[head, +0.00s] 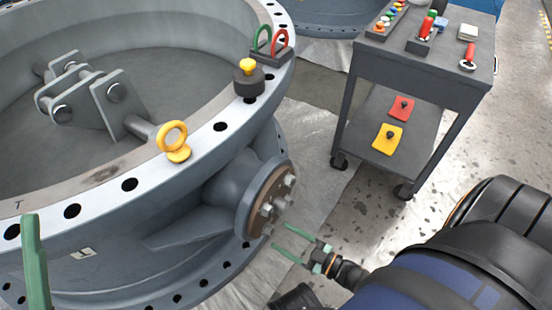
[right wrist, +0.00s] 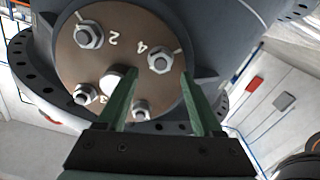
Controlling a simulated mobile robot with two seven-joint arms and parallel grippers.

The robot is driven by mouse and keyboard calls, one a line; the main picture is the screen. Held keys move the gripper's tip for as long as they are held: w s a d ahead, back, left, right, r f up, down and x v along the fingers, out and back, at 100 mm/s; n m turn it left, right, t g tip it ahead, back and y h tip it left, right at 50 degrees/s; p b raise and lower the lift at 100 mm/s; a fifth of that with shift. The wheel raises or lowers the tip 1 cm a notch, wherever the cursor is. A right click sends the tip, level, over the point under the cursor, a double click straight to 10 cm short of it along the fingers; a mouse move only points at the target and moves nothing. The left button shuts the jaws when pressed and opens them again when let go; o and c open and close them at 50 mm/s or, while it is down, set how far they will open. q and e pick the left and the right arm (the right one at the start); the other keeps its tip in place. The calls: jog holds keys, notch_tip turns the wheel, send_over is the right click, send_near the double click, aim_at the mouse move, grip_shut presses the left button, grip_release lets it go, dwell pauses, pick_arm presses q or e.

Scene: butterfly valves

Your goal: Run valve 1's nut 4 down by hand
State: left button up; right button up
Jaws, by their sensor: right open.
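Valve 1's large grey body (head: 60,260) fills the left of the head view. Its side cover, a round brown plate (right wrist: 85,65), carries several hex nuts and painted numbers. Nut 4 (right wrist: 161,60) sits beside the painted 4, with a white tick mark near it. My right gripper (head: 281,236) has two green fingers, spread apart and empty, just short of the plate. In the right wrist view its fingertips (right wrist: 159,73) point at nut 4, which shows between and beyond them. A single green finger at the left edge of the head view looks like my left gripper (head: 35,262); its other finger is hidden.
A yellow lifting eye (head: 172,138) and a dark knob with a yellow top (head: 248,78) stand on the valve's upper rim. A grey cart (head: 425,65) with small parts and tools stands at the back right.

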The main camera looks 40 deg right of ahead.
aim_at(271, 230)
jog(key=shift+x, duration=1.7)
grip_shut()
